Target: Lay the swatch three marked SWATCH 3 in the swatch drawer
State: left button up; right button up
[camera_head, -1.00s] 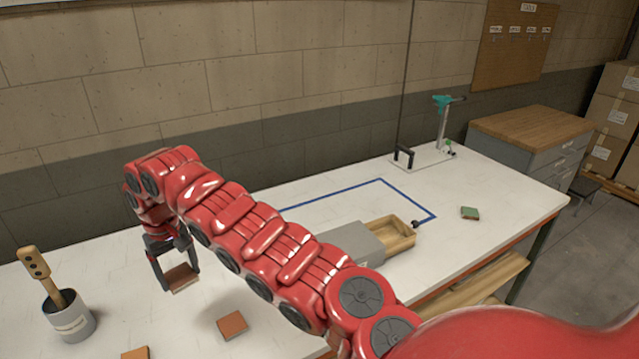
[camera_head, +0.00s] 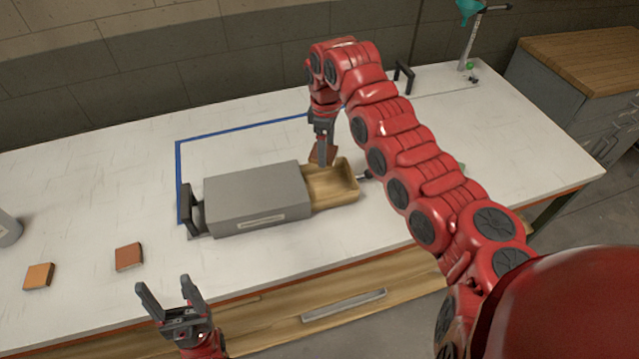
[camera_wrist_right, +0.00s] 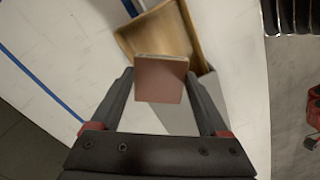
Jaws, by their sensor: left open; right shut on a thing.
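My right gripper (camera_head: 322,148) is shut on a reddish-brown square swatch (camera_wrist_right: 161,82), gripped between both fingers in the wrist view. The swatch also shows in the head view, by the far side of the open wooden swatch drawer (camera_head: 350,190). In the wrist view it overlaps part of the drawer (camera_wrist_right: 182,30). The drawer sticks out of the right end of a grey housing (camera_head: 255,195). I cannot read any marking on the held swatch. My left gripper (camera_head: 165,284) is open and empty in front of the table's near edge.
A red-brown swatch (camera_head: 129,256) and an orange swatch (camera_head: 39,275) lie at the left of the white table. A grey pot (camera_head: 6,230) stands at the left edge. A black handle (camera_head: 404,76) and a teal-topped stand (camera_head: 470,35) are at the back right.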

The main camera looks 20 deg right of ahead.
aim_at(330, 188)
jog(key=shift+s+d+f+n, duration=0.1)
jog(key=shift+d+f+n, duration=0.15)
jog(key=shift+n, duration=0.35)
jog(key=shift+s+d+f+n, duration=0.1)
jog(key=shift+d+f+n, duration=0.1)
jog(key=shift+n, duration=0.4)
jog(key=shift+s+d+f+n, duration=0.1)
jog(key=shift+f+n, duration=0.1)
jog(key=shift+n, duration=0.6)
jog(key=shift+s+f+n+p, duration=0.2)
jog(key=shift+f+n+p, duration=0.15)
jog(key=shift+n, duration=0.65)
jog(key=shift+f, duration=0.25)
notch_tip(330, 188, down, 9)
jog(key=p, duration=0.3)
jog(key=shift+p, duration=0.4)
jog(key=shift+f, duration=0.3)
jog(key=o, duration=1.2)
jog(key=shift+f, duration=0.1)
